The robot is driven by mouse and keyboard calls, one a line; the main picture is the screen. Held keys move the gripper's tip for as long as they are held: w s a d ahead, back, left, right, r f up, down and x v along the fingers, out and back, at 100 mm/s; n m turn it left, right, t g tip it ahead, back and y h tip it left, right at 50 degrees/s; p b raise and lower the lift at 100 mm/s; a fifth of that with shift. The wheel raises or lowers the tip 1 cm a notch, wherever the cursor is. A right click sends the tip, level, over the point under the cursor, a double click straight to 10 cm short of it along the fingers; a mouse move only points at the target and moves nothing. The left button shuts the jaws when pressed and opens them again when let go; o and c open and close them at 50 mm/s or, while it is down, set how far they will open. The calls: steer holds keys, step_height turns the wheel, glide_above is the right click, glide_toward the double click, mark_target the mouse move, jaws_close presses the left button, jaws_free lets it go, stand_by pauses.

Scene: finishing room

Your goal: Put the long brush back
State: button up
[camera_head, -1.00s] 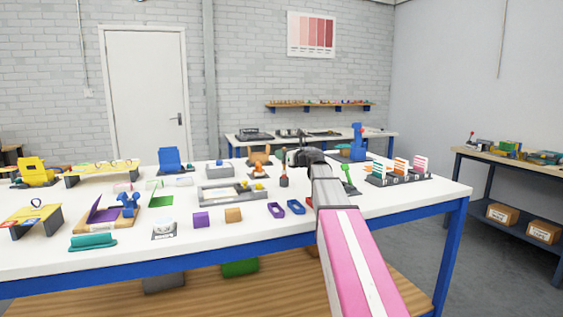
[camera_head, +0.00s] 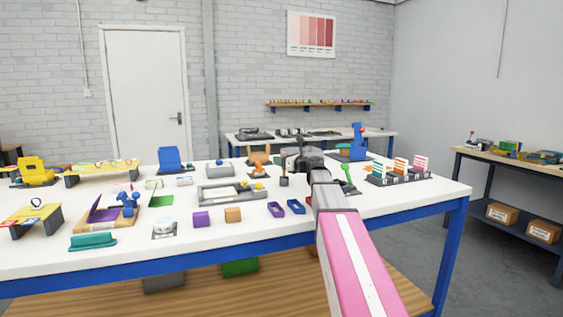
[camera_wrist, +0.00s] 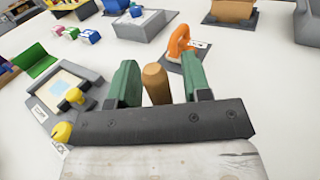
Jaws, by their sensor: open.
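My gripper (camera_wrist: 160,88) is open, its two green fingers apart. Between them in the wrist view stands a rounded brown wooden handle (camera_wrist: 156,82), perhaps the long brush's; its lower part is hidden behind the gripper body, and I cannot tell if the fingers touch it. In the head view my gripper (camera_head: 297,160) is above the white table, and a small dark pot (camera_head: 284,181) shows just below and left of it. No brush bristles are visible.
An orange piece on a dark base (camera_wrist: 180,42) stands just beyond the fingers. A grey tray with yellow knobs (camera_wrist: 55,100) is to the left. A rack of coloured cards (camera_head: 398,178) and a green-handled tool (camera_head: 347,178) stand right of my arm on the table (camera_head: 340,215).

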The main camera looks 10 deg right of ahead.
steer(key=v, duration=1.2)
